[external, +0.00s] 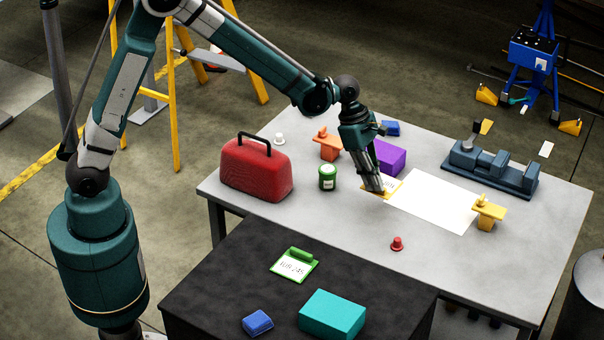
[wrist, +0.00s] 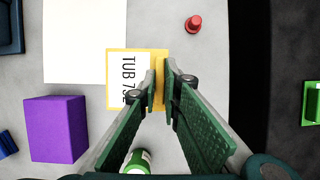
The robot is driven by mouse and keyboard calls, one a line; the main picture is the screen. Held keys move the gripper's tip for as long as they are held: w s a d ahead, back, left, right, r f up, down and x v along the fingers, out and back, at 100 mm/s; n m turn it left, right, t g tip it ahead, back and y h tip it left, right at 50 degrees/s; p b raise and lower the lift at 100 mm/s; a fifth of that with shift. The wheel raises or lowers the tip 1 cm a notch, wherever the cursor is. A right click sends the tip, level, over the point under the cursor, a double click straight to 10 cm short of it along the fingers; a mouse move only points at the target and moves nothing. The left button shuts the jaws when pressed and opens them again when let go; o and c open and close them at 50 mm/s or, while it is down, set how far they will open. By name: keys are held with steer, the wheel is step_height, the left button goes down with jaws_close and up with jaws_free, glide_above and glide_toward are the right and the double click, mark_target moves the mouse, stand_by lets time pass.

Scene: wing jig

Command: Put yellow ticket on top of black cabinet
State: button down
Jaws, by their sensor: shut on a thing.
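The yellow ticket (external: 397,187) is a yellow-bordered white card with black print. It lies at or just above the grey table; I cannot tell whether it touches. In the wrist view, the ticket (wrist: 124,78) reads "TUB 7…", with the last characters hidden by a finger. My gripper (external: 380,190) points down at the ticket's near edge. In the wrist view, my gripper (wrist: 160,82) is shut on the ticket's yellow clip end. The black cabinet (external: 205,285) stands in front of the table, and its dark top (wrist: 249,70) shows at right in the wrist view.
A green ticket (external: 293,266), a teal box (external: 332,314) and a blue block (external: 257,322) sit on the cabinet. A red case (external: 256,168), green can (external: 328,178), purple box (external: 388,157), white sheet (external: 432,201) and red knob (external: 397,244) are on the table. The cabinet's left top is bare.

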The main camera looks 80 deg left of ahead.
steer(key=s+d+r+m+g+b, duration=0.1)
steer(key=s+d+r+m, duration=0.15)
steer(key=s+d, duration=0.75)
steer(key=s+d+r+m+b, duration=0.1)
steer(key=s+d+r, duration=0.3)
steer(key=s+d, duration=0.55)
steer(key=s+d+m+g, duration=0.1)
steer(key=s+d+m, duration=0.1)
steer(key=s, duration=1.2)
steer(key=s+d+m+h+b, duration=0.1)
steer(key=s+d+m, duration=0.1)
steer(key=s, duration=1.3)
steer(key=shift+d+m+g, duration=0.35)
steer(key=shift+d+g, duration=0.05)
steer(key=shift+d, duration=0.3)
steer(key=shift+f, duration=0.15)
steer(key=shift+f+b, duration=0.95)
steer(key=shift+f, duration=1.95)
